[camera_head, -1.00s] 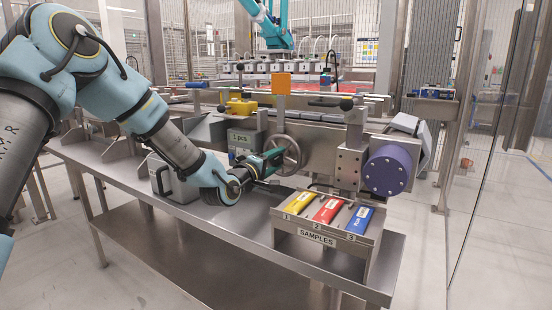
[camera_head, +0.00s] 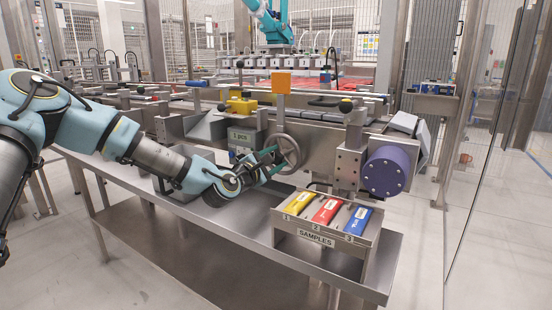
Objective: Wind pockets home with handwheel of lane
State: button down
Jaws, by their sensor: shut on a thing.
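The handwheel (camera_head: 294,151) is a grey spoked wheel on the side of the steel lane (camera_head: 319,150), below an orange square plate (camera_head: 281,82). My gripper (camera_head: 275,158) reaches it from the left and is shut on the handwheel at the left part of its rim. The fingers are small in the picture and partly cover the rim. The pockets of the lane cannot be told apart in this view.
A samples stand (camera_head: 317,241) with yellow, red and blue packs is at the front right of the steel table (camera_head: 240,226). A purple drum (camera_head: 386,171) is right of the handwheel. A grey box reading "1 pcs" (camera_head: 243,138) is close behind my gripper.

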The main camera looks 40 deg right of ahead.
jog(key=shift+n, duration=0.4)
jog(key=shift+c, duration=1.3)
grip_release()
jog(key=v, duration=1.1)
